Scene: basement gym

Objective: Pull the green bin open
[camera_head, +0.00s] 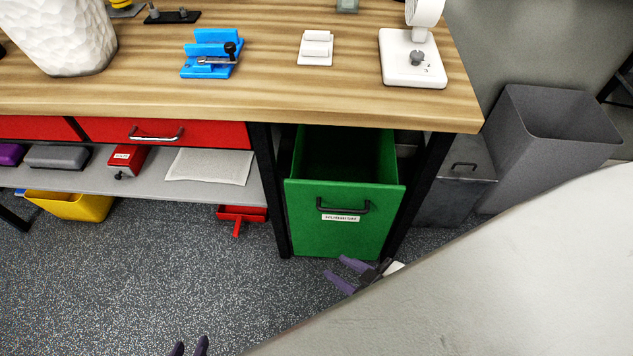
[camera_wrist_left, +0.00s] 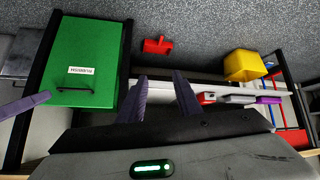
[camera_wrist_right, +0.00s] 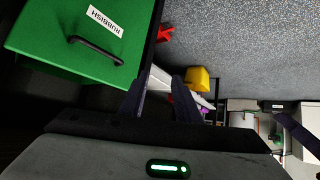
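The green bin (camera_head: 335,230) stands under the right end of the workbench, pulled partly out, with its hollow inside showing from above. Its front has a black bar handle (camera_head: 343,207) and a white label reading RUBBISH. The bin also shows in the left wrist view (camera_wrist_left: 92,50) and the right wrist view (camera_wrist_right: 60,35). My right gripper (camera_head: 345,272) is open and empty, low in front of the bin's lower front, apart from the handle. My left gripper (camera_head: 188,347) is open and empty at the bottom edge of the head view; only its fingertips show there.
The wooden workbench (camera_head: 270,105) has black legs beside the bin. Red drawers (camera_head: 200,132) and a grey shelf (camera_head: 140,185) lie to the left. A yellow bin (camera_head: 75,207) and red tray (camera_head: 240,213) sit below. A grey bin (camera_head: 550,150) stands right. Speckled floor in front is clear.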

